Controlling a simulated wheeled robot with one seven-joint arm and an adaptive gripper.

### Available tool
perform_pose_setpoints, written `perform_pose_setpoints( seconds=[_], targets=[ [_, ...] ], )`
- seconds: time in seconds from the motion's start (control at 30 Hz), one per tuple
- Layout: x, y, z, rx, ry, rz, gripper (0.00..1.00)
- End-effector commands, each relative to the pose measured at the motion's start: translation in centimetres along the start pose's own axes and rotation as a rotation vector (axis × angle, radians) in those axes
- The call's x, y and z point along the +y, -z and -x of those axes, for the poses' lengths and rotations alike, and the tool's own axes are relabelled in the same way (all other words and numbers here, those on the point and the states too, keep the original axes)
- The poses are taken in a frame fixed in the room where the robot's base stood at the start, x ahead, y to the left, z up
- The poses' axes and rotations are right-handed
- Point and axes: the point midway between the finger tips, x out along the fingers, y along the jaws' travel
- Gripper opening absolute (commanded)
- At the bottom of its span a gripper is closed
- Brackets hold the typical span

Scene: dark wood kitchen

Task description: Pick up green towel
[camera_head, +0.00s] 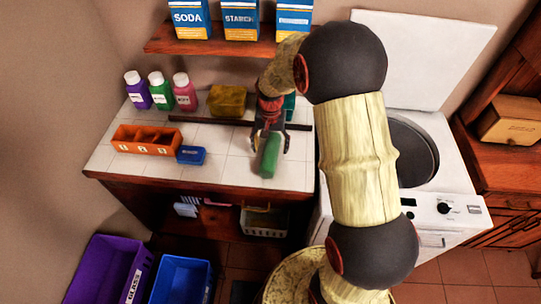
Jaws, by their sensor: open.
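The green towel (270,156) looks like a rolled or folded green bundle on the white tiled counter (235,166), near its front right part. My gripper (269,146) reaches down from above, with its dark fingers apart on either side of the towel. I cannot tell whether the fingers touch it. My arm comes in from the right and hides part of the counter's back right corner.
An orange divided box (146,140), a small blue box (191,155), several bottles (160,91) and a yellow-brown block (228,101) stand on the counter. An open washing machine (450,190) is at right. Purple (97,272) and blue (180,280) bins stand on the floor.

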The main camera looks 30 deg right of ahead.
Motion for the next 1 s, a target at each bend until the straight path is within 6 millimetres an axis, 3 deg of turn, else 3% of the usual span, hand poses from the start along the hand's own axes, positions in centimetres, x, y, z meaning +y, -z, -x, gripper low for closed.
perform_pose_setpoints(
  seconds=[0.2, 0.3, 0.53, 1.0],
  targets=[
    [0.1, -0.3, -3.5, -0.005, -0.002, 0.001, 0.71],
    [0.1, -0.3, -4.3, -0.003, -0.001, 0.001, 0.71],
    [0.1, -0.3, -4.2, -0.001, -0.001, 0.001, 0.71],
    [0.1, -0.3, -4.2, -0.002, -0.001, 0.001, 0.44]
  ],
)
